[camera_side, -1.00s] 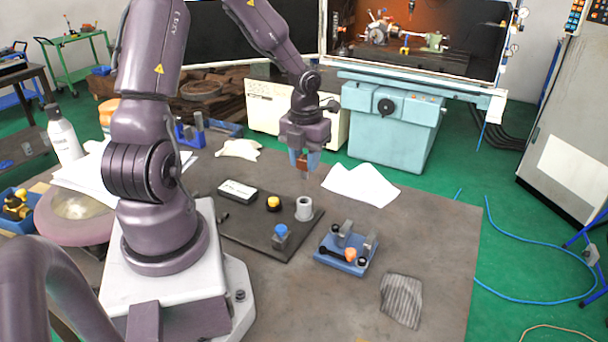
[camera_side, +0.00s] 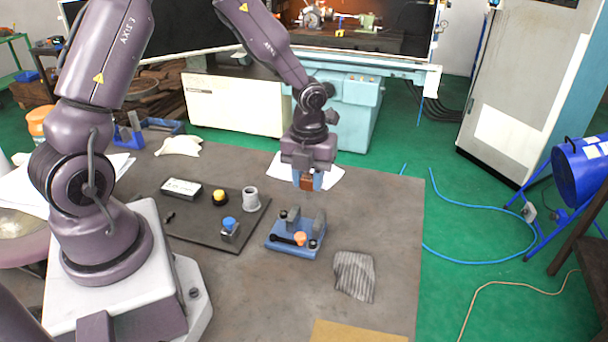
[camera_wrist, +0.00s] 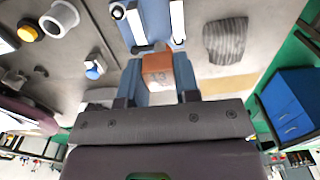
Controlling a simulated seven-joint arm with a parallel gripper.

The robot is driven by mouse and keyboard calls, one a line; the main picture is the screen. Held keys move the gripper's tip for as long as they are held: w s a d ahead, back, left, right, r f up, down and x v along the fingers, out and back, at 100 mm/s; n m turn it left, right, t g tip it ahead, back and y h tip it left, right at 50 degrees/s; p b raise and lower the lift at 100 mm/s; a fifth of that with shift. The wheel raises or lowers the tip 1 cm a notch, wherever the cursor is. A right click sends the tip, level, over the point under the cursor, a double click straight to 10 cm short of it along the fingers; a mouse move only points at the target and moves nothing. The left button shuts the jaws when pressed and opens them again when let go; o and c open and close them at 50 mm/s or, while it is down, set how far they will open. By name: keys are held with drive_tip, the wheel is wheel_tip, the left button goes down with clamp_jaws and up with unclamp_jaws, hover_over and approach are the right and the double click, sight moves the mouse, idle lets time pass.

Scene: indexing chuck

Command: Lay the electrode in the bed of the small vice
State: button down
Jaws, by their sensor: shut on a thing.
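The electrode, a copper-brown block (camera_side: 307,184) with a marking on its face, is held between the blue fingers of my gripper (camera_side: 308,181). In the wrist view the block (camera_wrist: 160,72) sits between the two fingertips. The small vice (camera_side: 283,246) has a blue base, two upright grey jaws and an orange knob, and stands on the table. My gripper is raised above the table, and in the side view it appears above and slightly right of the vice. In the wrist view the vice (camera_wrist: 157,18) lies just beyond the electrode, whose lower end is hidden.
A striped cloth (camera_side: 354,275) lies to the right. Bare table surrounds the vice's right side.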

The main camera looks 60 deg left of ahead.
sight(308, 198)
drive_tip(key=shift+f, duration=0.1)
drive_tip(key=shift+f, duration=3.4)
drive_tip(key=shift+f, duration=0.4)
drive_tip(key=c, duration=0.8)
unclamp_jaws()
drive_tip(key=shift+c, duration=0.2)
drive_tip(key=shift+o, duration=0.3)
drive_tip(key=shift+w+d, duration=0.1)
drive_tip(key=shift+d, duration=0.05)
wheel_tip(308, 198, up, 13)
drive_tip(key=shift+f, duration=0.1)
